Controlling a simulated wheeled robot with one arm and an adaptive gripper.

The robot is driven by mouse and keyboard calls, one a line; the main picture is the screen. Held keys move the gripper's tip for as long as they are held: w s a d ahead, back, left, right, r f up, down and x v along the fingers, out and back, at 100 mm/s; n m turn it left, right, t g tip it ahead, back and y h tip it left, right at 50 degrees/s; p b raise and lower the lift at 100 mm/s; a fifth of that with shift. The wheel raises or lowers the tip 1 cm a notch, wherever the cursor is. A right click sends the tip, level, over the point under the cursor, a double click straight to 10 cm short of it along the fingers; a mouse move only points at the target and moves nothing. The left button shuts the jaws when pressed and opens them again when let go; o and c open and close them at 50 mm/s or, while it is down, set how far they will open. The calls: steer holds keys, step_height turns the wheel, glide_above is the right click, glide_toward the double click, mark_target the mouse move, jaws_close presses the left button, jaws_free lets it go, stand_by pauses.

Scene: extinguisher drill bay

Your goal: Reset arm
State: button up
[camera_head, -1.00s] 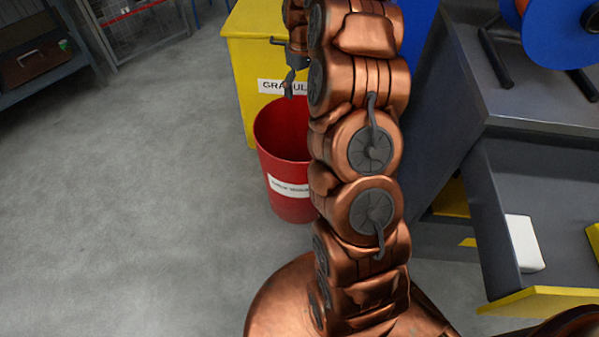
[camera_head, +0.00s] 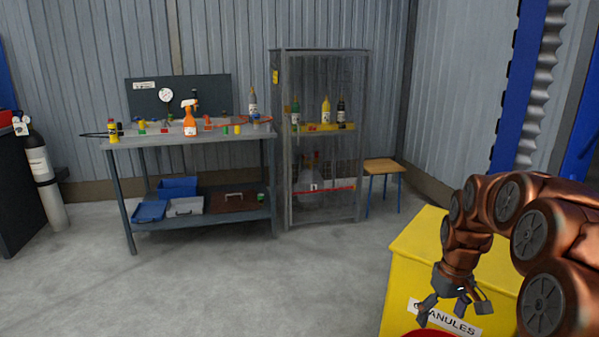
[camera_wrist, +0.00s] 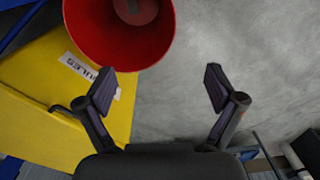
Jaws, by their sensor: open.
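My arm reaches in from the right of the head view, bent over, with my gripper (camera_head: 455,308) pointing down in front of the yellow granules box (camera_head: 410,262). In the wrist view my gripper (camera_wrist: 157,88) has its two fingers spread wide apart with nothing between them. The red bin (camera_wrist: 122,30) lies beyond the fingertips at the top of the wrist view, its mouth facing the camera. Only a sliver of the bin's rim shows in the head view (camera_head: 432,334).
A grey workbench (camera_head: 200,138) with an orange spray bottle (camera_head: 190,120) stands at the back left. A mesh cabinet (camera_head: 320,110) and a wooden stool (camera_head: 383,166) stand right of it. A gas cylinder (camera_head: 42,170) stands far left. The floor between is clear.

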steer(key=s+a+r+p, duration=0.5)
steer(key=s+r, duration=0.2)
steer(key=r, duration=0.1)
steer(key=s+a+r+p, duration=0.5)
steer(key=s+r+p, duration=0.1)
steer(key=s+r, duration=0.25)
steer(key=s+a+r+m+p, duration=0.1)
steer(key=s+a+r+p, duration=0.1)
steer(key=s+r+p, duration=0.3)
steer(key=s+a+r+m+g+p, duration=0.1)
steer(key=s+r+p, duration=0.3)
steer(key=s, duration=0.8)
steer(key=shift+a+r+m+p, duration=0.3)
steer(key=shift+a+r+p, duration=0.1)
steer(key=shift+p, duration=0.55)
